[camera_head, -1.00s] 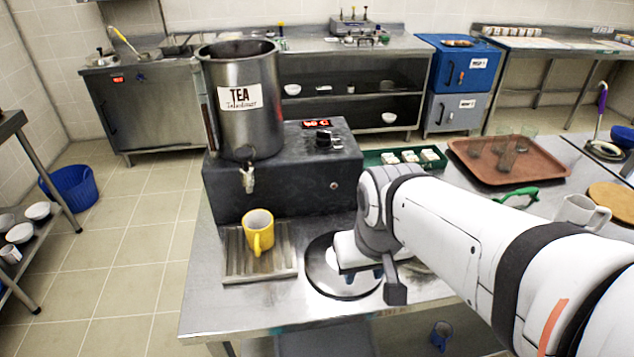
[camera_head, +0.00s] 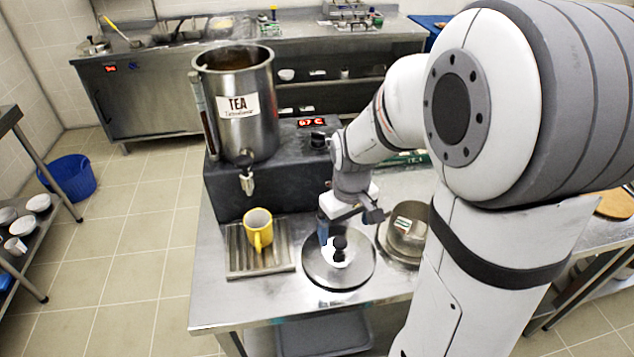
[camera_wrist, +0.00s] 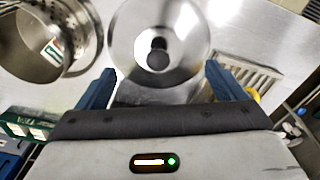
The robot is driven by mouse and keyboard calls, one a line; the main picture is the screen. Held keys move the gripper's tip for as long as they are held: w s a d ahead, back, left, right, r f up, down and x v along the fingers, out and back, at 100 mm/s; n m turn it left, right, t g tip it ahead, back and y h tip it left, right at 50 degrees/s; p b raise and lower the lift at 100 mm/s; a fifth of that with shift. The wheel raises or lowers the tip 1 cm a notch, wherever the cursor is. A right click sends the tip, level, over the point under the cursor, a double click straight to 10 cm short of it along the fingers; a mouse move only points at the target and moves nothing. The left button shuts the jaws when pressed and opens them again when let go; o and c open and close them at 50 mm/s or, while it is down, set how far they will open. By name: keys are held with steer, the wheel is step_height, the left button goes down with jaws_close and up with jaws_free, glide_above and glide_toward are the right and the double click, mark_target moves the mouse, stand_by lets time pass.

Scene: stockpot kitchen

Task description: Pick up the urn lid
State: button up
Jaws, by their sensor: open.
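The urn lid (camera_head: 318,272) is a round metal disc with a black knob (camera_head: 340,245). It lies on the steel table in front of the black heater base. In the wrist view the urn lid (camera_wrist: 128,38) is ahead, with its knob between the fingers in the picture. My gripper (camera_head: 328,228) is at the lid's far side, its blue fingers spread and empty. In the wrist view my gripper (camera_wrist: 160,74) shows both fingers apart. The tea urn (camera_head: 238,135) stands uncovered on its base. I cannot tell the exact height of the fingers over the lid.
A yellow mug (camera_head: 258,228) stands on the ribbed drip tray (camera_head: 240,262) left of the lid. A metal pot (camera_head: 407,235) sits close on the lid's right and also shows in the wrist view (camera_wrist: 40,45). The black heater base (camera_head: 300,170) rises behind.

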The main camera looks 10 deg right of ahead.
mark_target(340, 241)
steer(key=shift+o, duration=0.9)
steer(key=shift+w+f+n+g+p, duration=0.15)
steer(key=shift+w+f+n+p, duration=0.15)
steer(key=shift+w, duration=0.25)
steer(key=shift+w+f+n+g+p, duration=0.2)
steer(key=shift+w+f+p, duration=0.1)
steer(key=shift+w, duration=0.2)
steer(key=shift+w+f, duration=0.2)
steer(key=shift+f, duration=0.1)
steer(key=shift+a+f+p, duration=0.1)
steer(key=shift+f+p, duration=0.65)
steer(key=shift+f, duration=3.25)
steer(key=shift+s+f, duration=0.1)
steer(key=shift+s, duration=0.1)
steer(key=c, duration=2.1)
